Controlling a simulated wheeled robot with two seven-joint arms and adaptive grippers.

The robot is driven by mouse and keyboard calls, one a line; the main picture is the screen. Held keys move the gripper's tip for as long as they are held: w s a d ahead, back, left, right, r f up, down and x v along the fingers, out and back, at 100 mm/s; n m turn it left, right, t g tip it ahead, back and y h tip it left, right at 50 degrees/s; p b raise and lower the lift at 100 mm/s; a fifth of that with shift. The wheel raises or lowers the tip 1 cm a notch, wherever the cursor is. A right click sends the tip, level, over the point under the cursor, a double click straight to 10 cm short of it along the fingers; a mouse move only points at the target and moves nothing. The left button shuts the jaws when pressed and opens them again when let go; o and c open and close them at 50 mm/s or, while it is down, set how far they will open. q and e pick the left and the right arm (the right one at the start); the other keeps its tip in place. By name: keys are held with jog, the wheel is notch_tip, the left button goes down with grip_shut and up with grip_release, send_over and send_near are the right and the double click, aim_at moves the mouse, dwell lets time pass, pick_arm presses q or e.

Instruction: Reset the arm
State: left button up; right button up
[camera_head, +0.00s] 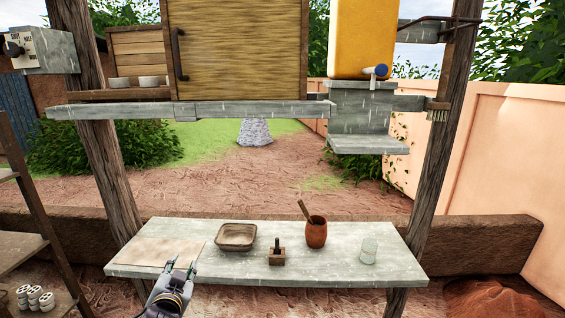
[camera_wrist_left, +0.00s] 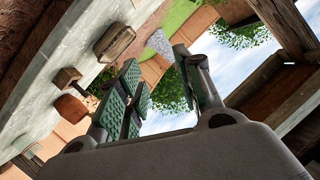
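My left gripper (camera_head: 181,267) comes in at the bottom, at the front left edge of the grey table (camera_head: 330,272). Its two fingers stand apart with nothing between them. In the left wrist view my left gripper (camera_wrist_left: 160,82) also shows its green-padded fingers apart and empty, with the table tilted behind. My right gripper is in neither view.
On the table are a flat mat (camera_head: 150,252), a shallow wooden tray (camera_head: 236,236), a small wooden block with a handle (camera_head: 277,256), a clay pot (camera_head: 316,233) with a stick in it, and a glass jar (camera_head: 369,251). A shelf with small white items (camera_head: 35,298) stands left.

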pick_arm(q)
jog(key=s+d+f+n+g+h, duration=0.1)
jog(key=s+d+f+g+h, duration=0.15)
jog(key=s+f+g, duration=0.6)
jog(key=s+d+f+g+h, duration=0.1)
jog(key=s+d+f+g, duration=0.2)
jog(key=s+f, duration=1.25)
jog(key=f, duration=1.4)
jog(key=s+f, duration=0.2)
jog(key=f, duration=1.4)
jog(key=s+a+f+g, duration=0.1)
jog(key=s+a+f, duration=0.1)
jog(key=s+f, duration=0.7)
jog(key=s+a+f+g, duration=0.1)
jog(key=s+a+f, duration=0.1)
jog(key=s+f, duration=0.8)
jog(key=shift+s+a, duration=0.2)
jog(key=shift+s, duration=1.25)
